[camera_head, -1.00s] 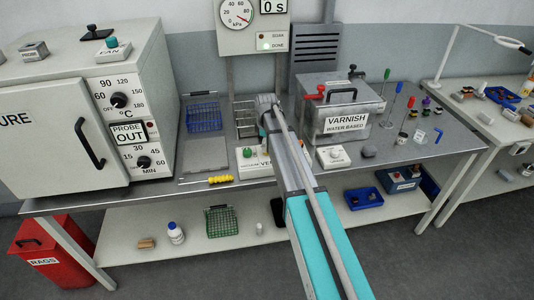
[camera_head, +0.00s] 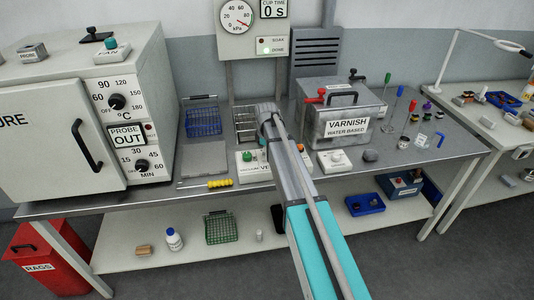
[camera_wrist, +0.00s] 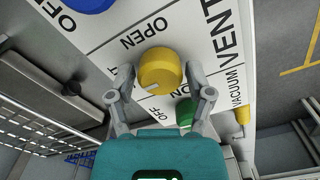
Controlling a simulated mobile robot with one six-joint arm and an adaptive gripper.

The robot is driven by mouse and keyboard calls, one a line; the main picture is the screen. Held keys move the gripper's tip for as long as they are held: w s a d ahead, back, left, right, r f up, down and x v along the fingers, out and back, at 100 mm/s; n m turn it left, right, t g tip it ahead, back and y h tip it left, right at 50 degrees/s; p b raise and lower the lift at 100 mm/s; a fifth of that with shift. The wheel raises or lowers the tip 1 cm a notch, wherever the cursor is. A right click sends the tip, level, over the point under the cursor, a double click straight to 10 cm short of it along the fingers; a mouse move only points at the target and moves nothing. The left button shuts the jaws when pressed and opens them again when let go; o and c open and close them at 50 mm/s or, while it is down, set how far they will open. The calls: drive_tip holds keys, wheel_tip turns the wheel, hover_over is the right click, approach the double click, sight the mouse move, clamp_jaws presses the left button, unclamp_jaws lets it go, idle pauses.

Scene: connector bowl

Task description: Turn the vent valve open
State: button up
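The yellow vent knob (camera_wrist: 160,72) sits on a white label plate marked VENT and OPEN in the wrist view. A pale mark shows on the knob's lower left side. My gripper (camera_wrist: 158,76) is open, with one finger on each side of the knob; I cannot tell if either touches it. A green knob (camera_wrist: 185,112) and the word VACUUM are beside it. In the head view the white control box (camera_head: 253,172) stands at the bench's front edge, and my arm hides the vent knob there.
A blue knob (camera_wrist: 92,3) is close by at the wrist view's top left. A yellow-handled tool (camera_head: 220,184) lies left of the control box. A white box with a round knob (camera_head: 335,161) and the varnish tank (camera_head: 342,115) stand to the right.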

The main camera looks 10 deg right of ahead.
drive_tip(key=c, duration=0.6)
drive_tip(key=shift+c, duration=0.2)
drive_tip(key=shift+m, duration=0.3)
drive_tip(key=m, duration=0.8)
drive_tip(key=shift+m, duration=0.3)
drive_tip(key=m, duration=0.4)
drive_tip(key=shift+d+m, duration=0.1)
drive_tip(key=shift+m, duration=2.3)
